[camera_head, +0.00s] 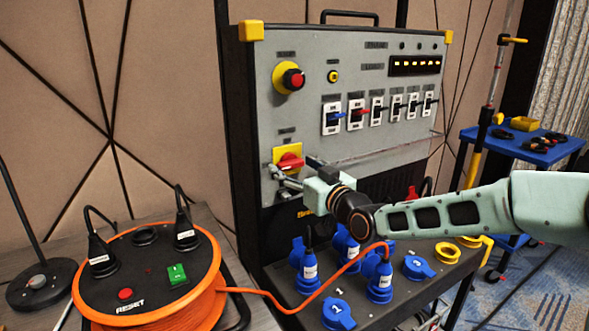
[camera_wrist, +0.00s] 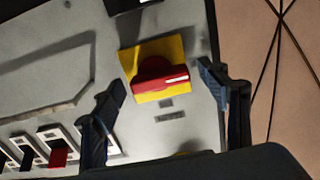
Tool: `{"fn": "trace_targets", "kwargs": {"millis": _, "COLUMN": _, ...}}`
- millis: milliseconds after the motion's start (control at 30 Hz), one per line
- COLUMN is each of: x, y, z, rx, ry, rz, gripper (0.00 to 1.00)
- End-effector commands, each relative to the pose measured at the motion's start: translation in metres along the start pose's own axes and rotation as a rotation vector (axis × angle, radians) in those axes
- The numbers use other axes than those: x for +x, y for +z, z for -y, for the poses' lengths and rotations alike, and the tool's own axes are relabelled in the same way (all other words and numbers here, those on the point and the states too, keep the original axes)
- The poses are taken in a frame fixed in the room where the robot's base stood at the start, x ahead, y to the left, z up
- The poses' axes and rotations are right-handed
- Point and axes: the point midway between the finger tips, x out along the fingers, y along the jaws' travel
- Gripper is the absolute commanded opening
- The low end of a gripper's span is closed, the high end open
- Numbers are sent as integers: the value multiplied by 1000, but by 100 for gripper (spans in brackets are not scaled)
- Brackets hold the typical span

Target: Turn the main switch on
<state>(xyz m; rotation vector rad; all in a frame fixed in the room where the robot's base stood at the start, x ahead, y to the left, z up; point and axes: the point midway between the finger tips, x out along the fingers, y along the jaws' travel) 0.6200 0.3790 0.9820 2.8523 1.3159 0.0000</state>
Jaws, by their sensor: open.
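The main switch (camera_head: 289,160) is a red rotary knob on a yellow square plate, low on the left of the grey panel (camera_head: 350,90). In the wrist view the red knob (camera_wrist: 160,80) shows between and beyond the two fingers, with a white mark on its right end. My gripper (camera_head: 290,180) is open and empty in front of the panel, close to the knob. In the wrist view my gripper (camera_wrist: 165,95) has one finger on each side of the yellow plate. I cannot tell whether a finger touches the knob.
A red emergency button (camera_head: 293,79) and a row of toggle switches (camera_head: 377,110) are higher on the panel. Blue plugs (camera_head: 380,277) stand on the shelf below. An orange cable reel (camera_head: 150,275) is at the left. A blue cart (camera_head: 530,145) stands at the right.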

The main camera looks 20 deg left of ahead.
Motion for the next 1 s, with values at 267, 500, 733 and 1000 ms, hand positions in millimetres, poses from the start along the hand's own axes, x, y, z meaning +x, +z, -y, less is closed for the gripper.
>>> {"fn": "trace_targets", "kwargs": {"millis": 267, "x": 0, "y": 0, "z": 0, "rx": 0, "ry": 0, "rz": 0, "gripper": 55}}
{"fn": "trace_targets", "kwargs": {"millis": 500, "x": 0, "y": 0, "z": 0, "rx": 0, "ry": 0, "rz": 0, "gripper": 28}}
{"fn": "trace_targets", "kwargs": {"millis": 733, "x": 0, "y": 0, "z": 0, "rx": 14, "ry": 0, "rz": 0, "gripper": 26}}
{"fn": "trace_targets", "kwargs": {"millis": 1000, "x": 0, "y": -2, "z": -1, "rx": 128, "ry": 0, "rz": 1, "gripper": 26}}
